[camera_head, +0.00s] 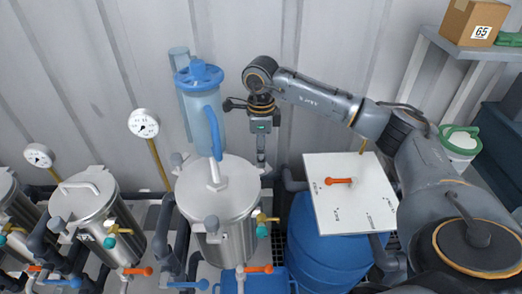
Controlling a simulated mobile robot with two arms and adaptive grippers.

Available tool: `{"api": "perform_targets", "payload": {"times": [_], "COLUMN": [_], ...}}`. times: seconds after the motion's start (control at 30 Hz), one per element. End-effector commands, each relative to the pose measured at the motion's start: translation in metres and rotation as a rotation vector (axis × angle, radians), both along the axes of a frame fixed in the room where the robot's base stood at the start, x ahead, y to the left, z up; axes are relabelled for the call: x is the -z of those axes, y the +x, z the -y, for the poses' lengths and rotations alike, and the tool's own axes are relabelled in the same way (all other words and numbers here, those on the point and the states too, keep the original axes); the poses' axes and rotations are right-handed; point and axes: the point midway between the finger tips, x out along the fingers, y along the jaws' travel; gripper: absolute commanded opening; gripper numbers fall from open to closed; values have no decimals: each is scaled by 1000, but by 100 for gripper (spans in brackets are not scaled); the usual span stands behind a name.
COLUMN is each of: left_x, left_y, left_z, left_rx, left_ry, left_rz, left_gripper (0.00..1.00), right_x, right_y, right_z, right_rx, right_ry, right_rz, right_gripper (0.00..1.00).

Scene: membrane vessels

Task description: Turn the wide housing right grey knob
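The wide housing (217,192) is the broad steel vessel with a flat lid in the middle of the camera_head view. Grey knobs sit at its rim: one at the left (178,160) and one at the front (211,223). The right grey knob (264,169) is at the right rim, partly covered by my gripper. My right gripper (261,160) points down right over this knob. Its fingers show as one narrow column, so their opening and any contact are unclear. My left gripper is out of view.
A blue cylinder (204,105) and an upright blue handle (215,135) stand close left of my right gripper. A white board with an orange handle (353,200) lies over a blue barrel (318,240) at the right. Smaller vessels (83,195) and gauges (143,123) are at the left.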

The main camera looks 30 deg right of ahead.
Motion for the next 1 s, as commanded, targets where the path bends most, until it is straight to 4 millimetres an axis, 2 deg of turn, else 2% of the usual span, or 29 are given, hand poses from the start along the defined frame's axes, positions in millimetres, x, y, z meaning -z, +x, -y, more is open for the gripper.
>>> {"api": "perform_targets", "payload": {"times": [0.23,0.37,0.47,0.8,1.0], "left_x": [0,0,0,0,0], "left_y": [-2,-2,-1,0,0], "left_z": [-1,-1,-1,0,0], "left_rx": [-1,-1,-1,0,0], "left_ry": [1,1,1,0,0], "left_rz": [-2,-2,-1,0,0], "left_gripper": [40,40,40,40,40], "right_x": [1,-8,-23,-94,-116], "right_y": [0,0,0,1,0], "right_z": [0,0,0,0,0], "right_rx": [1,1,1,0,0], "right_ry": [-1,0,0,1,1], "right_rz": [-3,-1,1,3,-1], "right_gripper": [54,54,54,54,54]}}
